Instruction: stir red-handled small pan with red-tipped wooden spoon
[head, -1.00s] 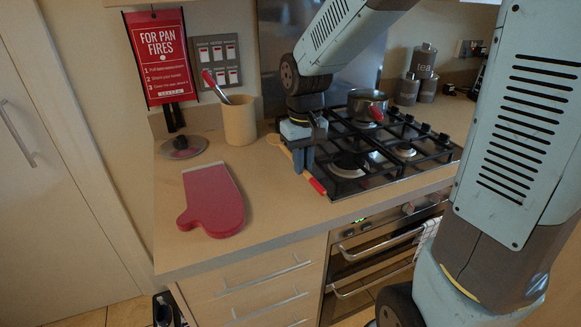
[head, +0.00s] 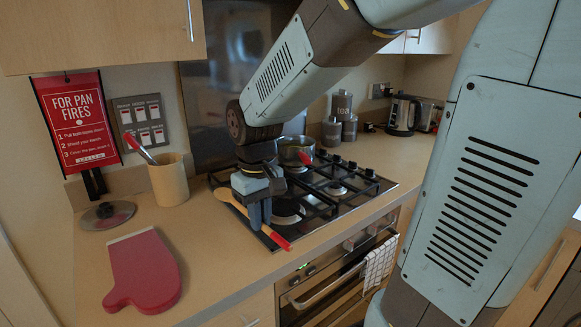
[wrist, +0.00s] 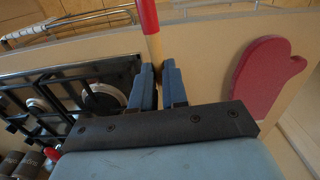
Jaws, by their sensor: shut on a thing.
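The red-tipped wooden spoon (head: 240,210) is between the fingers of my gripper (head: 258,210), at the front left of the hob. My gripper is shut on its wooden shaft. The spoon slants, with its red end (head: 276,238) toward the counter's front edge and its wooden head to the back left. In the wrist view the red end (wrist: 148,18) rises above my gripper (wrist: 157,85). The red-handled small pan (head: 294,150) sits on the back of the hob, beyond my gripper. Its red handle (head: 305,157) points frontward; its inside is mostly hidden.
The black hob grates (head: 320,183) lie right of my gripper. A red oven mitt (head: 143,272), a glass lid (head: 107,215) and a utensil pot (head: 168,181) are on the left counter. Canisters (head: 341,107) and a kettle (head: 402,113) stand at the back right.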

